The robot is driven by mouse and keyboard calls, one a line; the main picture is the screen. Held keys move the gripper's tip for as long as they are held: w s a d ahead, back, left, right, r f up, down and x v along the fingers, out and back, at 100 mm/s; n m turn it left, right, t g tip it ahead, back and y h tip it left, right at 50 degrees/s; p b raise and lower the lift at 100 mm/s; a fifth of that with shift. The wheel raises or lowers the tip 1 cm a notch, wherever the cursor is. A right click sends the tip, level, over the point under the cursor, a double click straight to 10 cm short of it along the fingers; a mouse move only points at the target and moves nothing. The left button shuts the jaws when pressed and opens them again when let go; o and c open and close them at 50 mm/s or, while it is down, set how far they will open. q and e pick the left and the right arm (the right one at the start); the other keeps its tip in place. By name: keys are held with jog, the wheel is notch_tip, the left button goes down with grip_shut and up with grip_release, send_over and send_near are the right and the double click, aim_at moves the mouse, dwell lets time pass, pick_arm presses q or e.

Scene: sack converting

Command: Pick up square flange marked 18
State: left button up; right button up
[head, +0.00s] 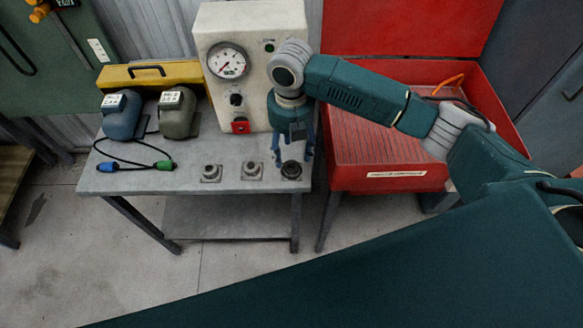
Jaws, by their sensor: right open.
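Two small grey square flanges with raised round centres lie near the front edge of the grey table: one on the left (210,173) and one in the middle (251,171). A darker, round-looking flange (291,170) lies to their right, near the table's right corner. Any numbers on them are too small to read. My right gripper (293,155) points down with its fingers open and empty, just above or behind the dark flange. I cannot tell its exact height. My left gripper is out of view.
A cream gauge box (265,75) stands behind the gripper. Two capped units, blue (121,115) and olive (177,113), and a cable with blue and green plugs (163,165) are at the table's left. A red parts-washer-like basin (390,180) adjoins on the right.

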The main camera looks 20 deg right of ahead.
aim_at(291, 168)
notch_tip(291, 168, down, 2)
jog(key=shift+f, duration=0.1)
jog(key=shift+f+p, duration=0.45)
jog(key=shift+f, duration=0.1)
notch_tip(291, 168, down, 4)
jog(key=shift+s+r+p, duration=0.1)
jog(key=shift+r+p, duration=0.05)
jog(key=shift+p, duration=0.45)
jog(key=shift+f, duration=0.35)
jog(key=shift+c, duration=0.5)
grip_shut()
